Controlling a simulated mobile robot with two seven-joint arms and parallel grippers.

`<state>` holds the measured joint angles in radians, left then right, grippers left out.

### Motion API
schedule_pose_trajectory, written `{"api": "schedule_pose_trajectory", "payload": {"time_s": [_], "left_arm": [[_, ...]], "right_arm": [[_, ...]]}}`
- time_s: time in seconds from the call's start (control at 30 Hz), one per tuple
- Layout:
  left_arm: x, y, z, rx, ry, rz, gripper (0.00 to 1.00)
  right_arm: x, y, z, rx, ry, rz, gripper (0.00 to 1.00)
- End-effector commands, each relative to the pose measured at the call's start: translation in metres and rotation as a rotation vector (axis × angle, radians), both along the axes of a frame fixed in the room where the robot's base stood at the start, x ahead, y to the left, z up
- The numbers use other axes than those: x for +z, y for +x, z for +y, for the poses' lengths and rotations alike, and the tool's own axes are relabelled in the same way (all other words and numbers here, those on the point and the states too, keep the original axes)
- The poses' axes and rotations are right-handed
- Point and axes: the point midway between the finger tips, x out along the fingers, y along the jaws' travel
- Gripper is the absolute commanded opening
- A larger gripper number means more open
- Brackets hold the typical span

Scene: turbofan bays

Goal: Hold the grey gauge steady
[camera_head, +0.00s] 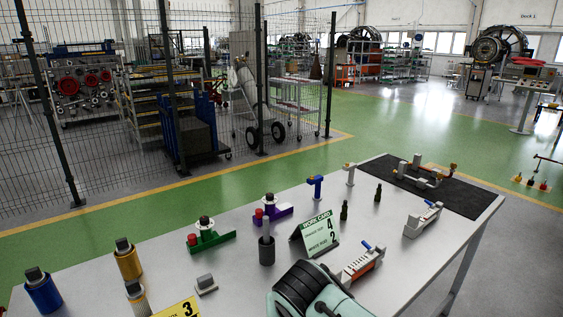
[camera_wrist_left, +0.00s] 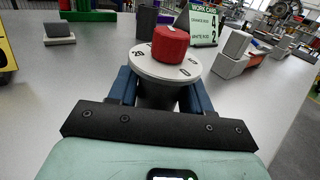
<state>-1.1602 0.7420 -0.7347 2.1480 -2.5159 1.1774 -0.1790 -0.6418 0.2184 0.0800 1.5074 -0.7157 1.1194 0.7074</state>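The grey gauge (camera_wrist_left: 150,68) shows in the left wrist view: a pale round dial with dark figures, a red knob on top and a dark grey body below. My left gripper (camera_wrist_left: 160,92) has its blue fingers on either side of the body, seemingly closed against it. The finger ends and the gauge's underside are hidden, so I cannot tell whether it touches the table. In the head view my mint-green and black left arm fills the bottom middle and hides the gauge. My right gripper is in neither view.
A work card (camera_head: 316,232), a dark cylinder (camera_head: 267,250) and an orange-marked grey fixture (camera_head: 360,265) stand nearby. Green (camera_head: 212,240) and purple (camera_head: 272,214) bases lie farther back. A small grey block (camera_head: 206,285) sits left. Some bare tabletop lies between them.

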Motion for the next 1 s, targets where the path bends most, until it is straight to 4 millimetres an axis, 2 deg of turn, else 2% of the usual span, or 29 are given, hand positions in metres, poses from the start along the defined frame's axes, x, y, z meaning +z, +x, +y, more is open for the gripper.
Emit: {"api": "schedule_pose_trajectory", "payload": {"time_s": [0.03, 0.07, 0.1, 0.47, 0.57, 0.8, 1.0], "left_arm": [[-0.001, 0.000, 0.000, 0.000, 0.000, 0.002, 0.65], [-0.001, 0.000, 0.000, 0.000, 0.000, 0.002, 0.74], [-0.001, 0.000, 0.000, 0.000, 0.000, 0.001, 0.78], [0.000, -0.006, -0.001, -0.002, 0.000, 0.002, 0.78], [-0.001, -0.020, -0.002, -0.002, 0.000, 0.003, 0.78], [0.000, -0.071, -0.004, -0.004, 0.000, 0.003, 0.78], [0.000, -0.105, -0.005, -0.003, 0.000, 0.002, 0.78]], "right_arm": [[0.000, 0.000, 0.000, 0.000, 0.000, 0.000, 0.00], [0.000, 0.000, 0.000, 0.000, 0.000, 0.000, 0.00], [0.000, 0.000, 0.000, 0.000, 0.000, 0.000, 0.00], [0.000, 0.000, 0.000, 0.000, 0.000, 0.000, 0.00], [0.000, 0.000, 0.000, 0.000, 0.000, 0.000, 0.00], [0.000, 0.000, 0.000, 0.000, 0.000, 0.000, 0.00], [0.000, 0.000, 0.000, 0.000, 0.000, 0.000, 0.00]]}}
